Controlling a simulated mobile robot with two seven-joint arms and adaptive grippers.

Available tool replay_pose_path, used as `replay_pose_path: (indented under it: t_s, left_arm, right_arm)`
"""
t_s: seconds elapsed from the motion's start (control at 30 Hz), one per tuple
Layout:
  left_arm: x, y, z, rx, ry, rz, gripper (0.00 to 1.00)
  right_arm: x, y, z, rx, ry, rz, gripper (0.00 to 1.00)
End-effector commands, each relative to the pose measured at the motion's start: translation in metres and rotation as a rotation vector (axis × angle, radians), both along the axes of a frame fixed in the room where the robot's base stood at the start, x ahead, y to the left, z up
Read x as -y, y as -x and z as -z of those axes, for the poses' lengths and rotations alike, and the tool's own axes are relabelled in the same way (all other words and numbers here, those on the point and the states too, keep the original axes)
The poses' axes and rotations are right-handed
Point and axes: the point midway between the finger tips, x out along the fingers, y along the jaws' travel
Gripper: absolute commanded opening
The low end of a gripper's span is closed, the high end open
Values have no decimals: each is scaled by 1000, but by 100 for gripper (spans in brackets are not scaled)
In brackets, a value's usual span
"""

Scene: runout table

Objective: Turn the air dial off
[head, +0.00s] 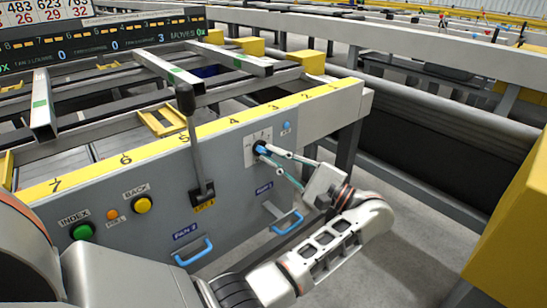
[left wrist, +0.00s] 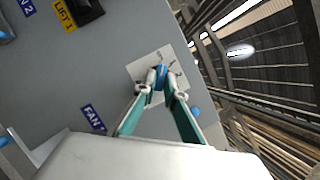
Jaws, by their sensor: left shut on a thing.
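The dial (head: 261,149) is a small blue knob on a white marked plate (head: 249,155) at the right part of the grey panel. My left gripper (head: 270,153) reaches it from the right and is shut on the knob. In the left wrist view the blue dial (left wrist: 160,71) sits between the two fingertips (left wrist: 161,86), with the white plate (left wrist: 140,75) behind it. The fingers partly hide the knob, and I cannot tell which mark it points to. My right gripper is not in view.
A black lever (head: 190,140) stands up from the panel left of the dial. Blue handles (head: 194,252) stick out below. A green button (head: 82,232) and a yellow button (head: 142,205) are at the left. A blue lamp (head: 287,125) is just above the dial.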

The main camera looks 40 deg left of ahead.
Motion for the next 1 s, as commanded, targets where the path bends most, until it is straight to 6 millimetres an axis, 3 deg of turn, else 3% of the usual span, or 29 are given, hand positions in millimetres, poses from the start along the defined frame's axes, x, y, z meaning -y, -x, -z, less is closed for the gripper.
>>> replay_pose_path:
  t_s: [0.3, 0.83, 0.9, 1.0]
  left_arm:
    - [0, -1, -2, 120, 8, -2, 0]
    - [-1, -1, -2, 144, 10, -1, 0]
    - [-1, -1, -2, 144, 10, -1, 23]
    - [-1, -1, -2, 143, 11, -1, 27]
  right_arm:
    - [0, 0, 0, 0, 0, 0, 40]
    - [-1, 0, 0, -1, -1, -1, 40]
    - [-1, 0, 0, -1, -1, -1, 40]
    - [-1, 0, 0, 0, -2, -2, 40]
